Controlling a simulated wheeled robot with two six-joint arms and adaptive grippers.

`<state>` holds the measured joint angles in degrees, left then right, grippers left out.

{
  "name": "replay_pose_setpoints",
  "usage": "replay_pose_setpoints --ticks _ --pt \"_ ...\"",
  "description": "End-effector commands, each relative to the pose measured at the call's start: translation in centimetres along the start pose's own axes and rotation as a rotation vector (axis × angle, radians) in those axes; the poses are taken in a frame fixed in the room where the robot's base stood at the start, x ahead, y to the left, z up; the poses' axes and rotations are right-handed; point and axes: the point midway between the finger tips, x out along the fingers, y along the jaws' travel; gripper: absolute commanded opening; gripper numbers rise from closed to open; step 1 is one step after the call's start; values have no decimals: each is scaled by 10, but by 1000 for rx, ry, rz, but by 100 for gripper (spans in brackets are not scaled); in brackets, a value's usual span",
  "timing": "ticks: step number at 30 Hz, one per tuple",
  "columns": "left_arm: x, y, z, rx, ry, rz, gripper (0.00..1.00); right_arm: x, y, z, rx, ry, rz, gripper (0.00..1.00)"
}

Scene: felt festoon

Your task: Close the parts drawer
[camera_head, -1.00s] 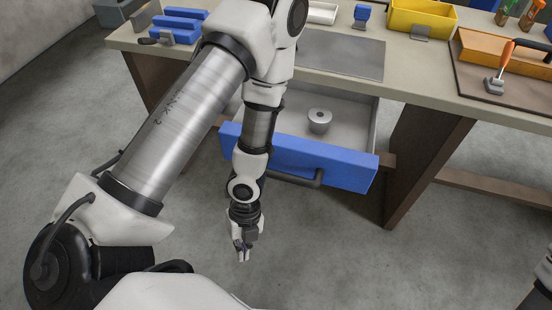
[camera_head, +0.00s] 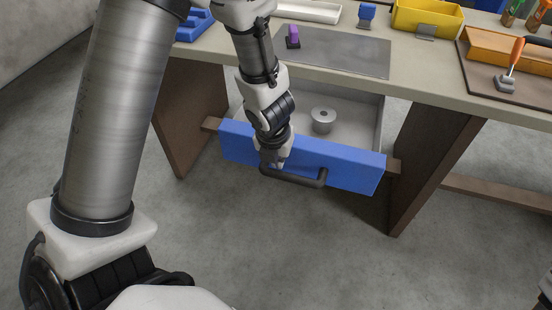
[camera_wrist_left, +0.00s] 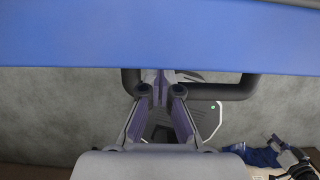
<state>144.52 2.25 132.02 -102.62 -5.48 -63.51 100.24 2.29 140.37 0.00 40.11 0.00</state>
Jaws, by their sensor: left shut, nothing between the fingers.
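The parts drawer stands pulled out under the workbench, its blue front (camera_head: 340,172) facing me and its grey inside visible. A silver ring-shaped part (camera_head: 322,121) sits in it. A dark bar handle (camera_head: 306,182) is on the front. My left gripper (camera_head: 272,166) is shut and empty, pointing down at the drawer front near the handle's left end. In the left wrist view its fingertips (camera_wrist_left: 160,78) are close to the blue front (camera_wrist_left: 160,35), between the ends of the handle (camera_wrist_left: 236,90). I cannot tell if they touch. My right gripper is not in view.
The workbench top (camera_head: 425,78) carries a grey mat (camera_head: 335,52), a purple item (camera_head: 293,36), a yellow bin (camera_head: 428,18) and a brown board (camera_head: 490,75) with an orange-handled tool (camera_head: 510,66). Dark wooden legs (camera_head: 432,170) flank the drawer. The floor in front is clear.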

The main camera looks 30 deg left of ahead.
Motion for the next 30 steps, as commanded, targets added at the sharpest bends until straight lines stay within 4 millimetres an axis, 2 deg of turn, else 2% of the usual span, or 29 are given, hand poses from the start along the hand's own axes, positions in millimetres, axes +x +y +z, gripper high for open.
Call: replay_pose_setpoints --ticks 1,3,17,23,30 --pt "9 0 -1 -1 0 0 0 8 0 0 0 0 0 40" --pt "12 0 0 -2 0 0 0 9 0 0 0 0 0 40" --pt "11 0 2 -1 1 0 0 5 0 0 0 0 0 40" --pt "10 0 16 -2 2 -1 0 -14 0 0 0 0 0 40" --pt "16 0 51 -4 1 0 0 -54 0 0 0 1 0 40"
